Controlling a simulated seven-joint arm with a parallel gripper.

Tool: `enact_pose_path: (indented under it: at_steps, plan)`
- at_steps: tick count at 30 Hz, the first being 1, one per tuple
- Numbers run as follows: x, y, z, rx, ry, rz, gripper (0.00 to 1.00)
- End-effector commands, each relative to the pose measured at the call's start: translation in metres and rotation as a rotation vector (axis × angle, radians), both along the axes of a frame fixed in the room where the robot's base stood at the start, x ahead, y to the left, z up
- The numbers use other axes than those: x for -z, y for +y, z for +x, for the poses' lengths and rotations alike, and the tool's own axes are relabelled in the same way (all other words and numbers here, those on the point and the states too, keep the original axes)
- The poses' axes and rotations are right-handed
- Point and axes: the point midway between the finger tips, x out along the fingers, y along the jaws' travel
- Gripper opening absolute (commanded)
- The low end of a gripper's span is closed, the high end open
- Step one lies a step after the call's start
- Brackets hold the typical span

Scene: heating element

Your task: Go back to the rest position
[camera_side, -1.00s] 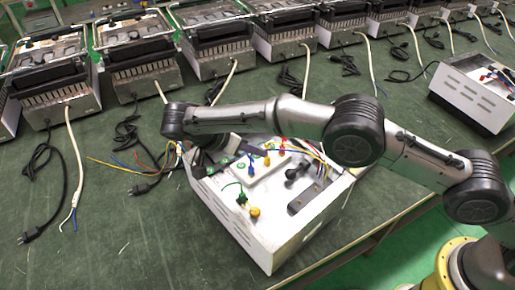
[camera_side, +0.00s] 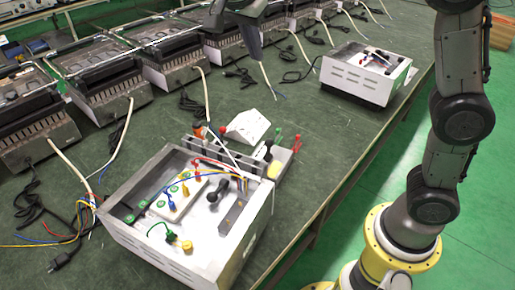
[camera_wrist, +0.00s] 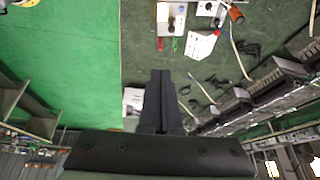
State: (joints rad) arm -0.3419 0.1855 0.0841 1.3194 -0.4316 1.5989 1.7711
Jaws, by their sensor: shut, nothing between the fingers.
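My gripper shows in the wrist view (camera_wrist: 161,76) with its two dark fingers together and nothing between them. It points over bare bench and floor, apart from any object. The open white control box (camera_side: 180,256) stands on the bench at the front, with coloured wires, terminals and a black knob inside. No gripper touches it.
A second white box (camera_side: 355,82) stands at the back right. A row of heater units (camera_side: 105,75) with loose cables lines the back. Behind the front box are a device with red clips (camera_side: 283,160) and a white folded card (camera_side: 247,125). The bench's right side is largely clear.

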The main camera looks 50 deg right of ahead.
Motion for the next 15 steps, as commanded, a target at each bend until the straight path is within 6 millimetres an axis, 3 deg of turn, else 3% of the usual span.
enact_pose_path:
  at_steps: [3,7,11,15]
  plan:
    - [-0.017,-0.030,-0.042,-0.077,-0.014,0.054,0.00]
    - [-0.022,-0.053,-0.088,-0.195,-0.030,0.098,0.00]
    - [-0.014,-0.066,-0.135,-0.340,-0.049,0.126,0.00]
    - [0.007,-0.071,-0.183,-0.533,-0.075,0.132,0.00]
